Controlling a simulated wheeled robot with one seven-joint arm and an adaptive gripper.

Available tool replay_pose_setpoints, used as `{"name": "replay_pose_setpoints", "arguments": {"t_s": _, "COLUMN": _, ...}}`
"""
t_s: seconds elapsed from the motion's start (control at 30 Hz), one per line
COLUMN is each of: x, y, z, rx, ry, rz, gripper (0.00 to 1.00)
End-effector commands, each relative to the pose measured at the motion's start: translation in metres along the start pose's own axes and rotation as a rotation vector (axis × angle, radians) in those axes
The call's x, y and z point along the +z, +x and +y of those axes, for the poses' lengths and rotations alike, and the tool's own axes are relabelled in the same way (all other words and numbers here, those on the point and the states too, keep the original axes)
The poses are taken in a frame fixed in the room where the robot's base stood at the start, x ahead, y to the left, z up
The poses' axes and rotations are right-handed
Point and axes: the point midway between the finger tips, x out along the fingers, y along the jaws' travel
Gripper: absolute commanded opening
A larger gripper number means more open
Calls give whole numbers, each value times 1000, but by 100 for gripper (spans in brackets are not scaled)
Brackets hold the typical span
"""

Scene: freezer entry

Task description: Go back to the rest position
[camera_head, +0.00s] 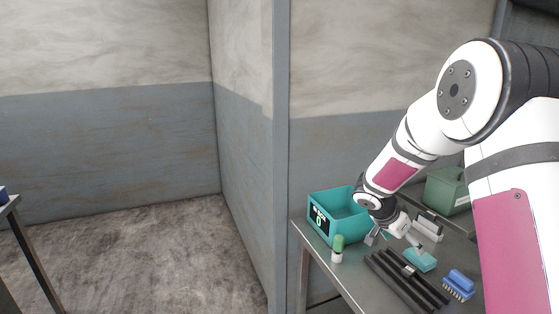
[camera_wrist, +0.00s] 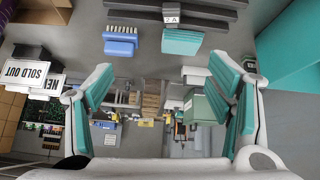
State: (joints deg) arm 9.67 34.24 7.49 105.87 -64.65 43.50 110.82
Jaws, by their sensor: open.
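My gripper (camera_head: 394,241) is open over the metal table at the lower right of the head view. In the wrist view its two teal-padded fingers (camera_wrist: 163,90) stand wide apart, with nothing held between them. A teal bin (camera_head: 319,226) stands beside it to the left, at the table's left edge. A teal brush or block (camera_head: 420,260) lies just right of and below the gripper; it also shows in the wrist view (camera_wrist: 182,41), beyond the fingertips. My arm comes in from the right and hides part of the table.
A green-capped white bottle (camera_head: 337,250) stands near the table's left edge. Dark rails (camera_head: 400,283) and a blue brush (camera_head: 459,283) lie in front. A green container (camera_head: 448,190) stands behind. Wall panels (camera_head: 245,180) close the back; the floor (camera_head: 130,255) at left is clear.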

Motion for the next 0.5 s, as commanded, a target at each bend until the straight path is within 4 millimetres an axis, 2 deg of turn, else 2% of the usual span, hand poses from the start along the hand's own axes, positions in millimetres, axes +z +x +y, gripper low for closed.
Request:
{"name": "replay_pose_setpoints", "arguments": {"t_s": 0.03, "x": -9, "y": -25, "z": 9, "rx": -8, "ry": -28, "rz": -1, "gripper": 74}}
{"name": "replay_pose_setpoints", "arguments": {"t_s": 0.23, "x": -17, "y": -102, "z": 50, "rx": -36, "ry": -176, "rz": -42, "gripper": 74}}
{"name": "replay_pose_setpoints", "arguments": {"t_s": 0.5, "x": -2, "y": -189, "z": 112, "rx": -132, "ry": -380, "rz": -109, "gripper": 74}}
